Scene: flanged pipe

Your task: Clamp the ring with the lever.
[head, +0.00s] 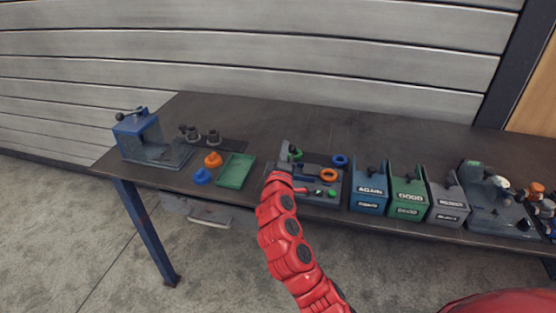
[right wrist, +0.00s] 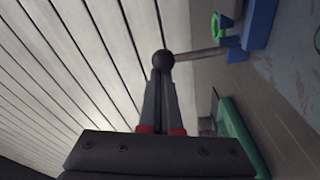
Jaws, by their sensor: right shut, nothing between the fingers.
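My right gripper (right wrist: 160,80) is shut and empty, its two dark fingers together. In the right wrist view its tips are at the black ball knob (right wrist: 163,60) of the lever (right wrist: 205,52); I cannot tell whether they touch. The lever's metal rod runs right to a blue block (right wrist: 262,22). My red right arm hides the gripper and the lever there. My left gripper is not in view.
An orange ring (head: 329,175) and a blue ring (head: 340,160) lie at the fixture. A green tray (head: 236,170) is to its left. Blue, green and grey bins (head: 408,208) stand close on its right. A blue vise-like device (head: 137,135) is far left. The table's back is clear.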

